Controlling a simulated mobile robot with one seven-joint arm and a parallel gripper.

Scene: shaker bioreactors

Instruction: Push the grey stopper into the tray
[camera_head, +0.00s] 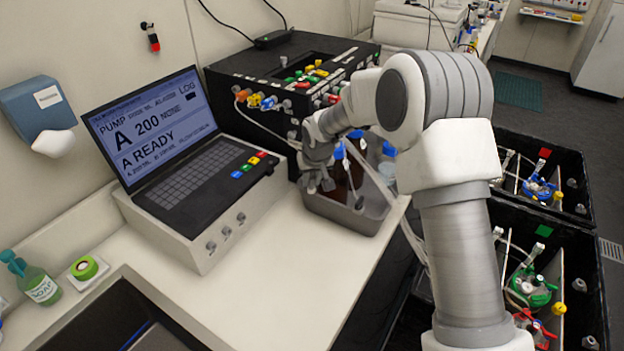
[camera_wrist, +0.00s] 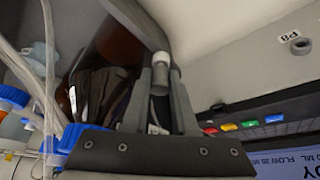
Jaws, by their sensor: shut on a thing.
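My gripper (camera_head: 318,183) is at the left rim of the grey metal tray (camera_head: 345,218), beside the front corner of the black box. In the wrist view its two fingers (camera_wrist: 160,98) are shut on a small grey stopper (camera_wrist: 160,78), a short cylinder with a paler top. The stopper lies close to the tray's rim (camera_wrist: 138,18); I cannot tell whether they touch. In the head view my fingers and wrist largely hide the stopper. Brown bottles with blue caps (camera_head: 356,134) stand in the tray; a blue cap (camera_wrist: 72,137) also shows in the wrist view.
The laptop console (camera_head: 195,215) stands left of the tray, with grey ports on its front. The black pump box (camera_head: 285,85) is behind. Clear tubing (camera_wrist: 45,70) hangs near the bottles. The white counter (camera_head: 300,275) is clear in front. Black bioreactor bins (camera_head: 545,160) stand right.

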